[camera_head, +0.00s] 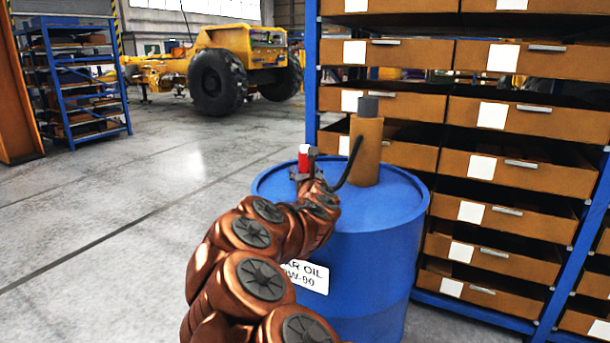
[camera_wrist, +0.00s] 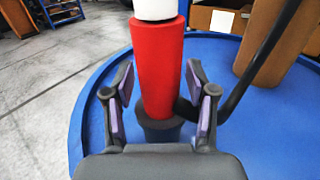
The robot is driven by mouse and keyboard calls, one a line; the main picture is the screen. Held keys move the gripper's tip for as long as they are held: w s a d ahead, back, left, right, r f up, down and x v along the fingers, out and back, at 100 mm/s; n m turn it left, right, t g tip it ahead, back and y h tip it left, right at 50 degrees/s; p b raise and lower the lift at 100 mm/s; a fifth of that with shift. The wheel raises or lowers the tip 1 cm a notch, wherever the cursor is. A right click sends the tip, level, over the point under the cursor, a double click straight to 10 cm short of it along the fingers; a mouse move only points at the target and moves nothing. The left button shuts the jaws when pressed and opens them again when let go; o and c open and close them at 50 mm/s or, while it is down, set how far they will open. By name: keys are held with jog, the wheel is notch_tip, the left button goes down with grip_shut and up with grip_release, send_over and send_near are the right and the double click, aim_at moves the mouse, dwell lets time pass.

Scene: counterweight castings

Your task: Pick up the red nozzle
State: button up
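The red nozzle (camera_wrist: 158,70) stands upright on the top of the blue drum (camera_head: 400,203), with a white upper end (camera_wrist: 155,9) and a dark base (camera_wrist: 160,131) at the drum top. In the head view the red nozzle (camera_head: 303,163) shows small near the drum's left side, partly hidden by my gripper. My gripper (camera_wrist: 160,88) is open, with one finger on each side of the nozzle. In the wrist view a gap shows between the left finger and the nozzle, and another on the right. In the head view my gripper (camera_head: 303,172) is small and its fingers are hard to make out.
A brown cylinder (camera_head: 366,150) with a grey cap stands on the drum, right of the nozzle. A black hose (camera_head: 350,163) curves up between them. Shelves of brown bins (camera_head: 510,167) stand close behind and right. Open floor (camera_head: 130,220) lies to the left.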

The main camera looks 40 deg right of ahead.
jog(key=c, duration=0.7)
jog(key=shift+c, duration=0.3)
jog(key=shift+r, duration=0.15)
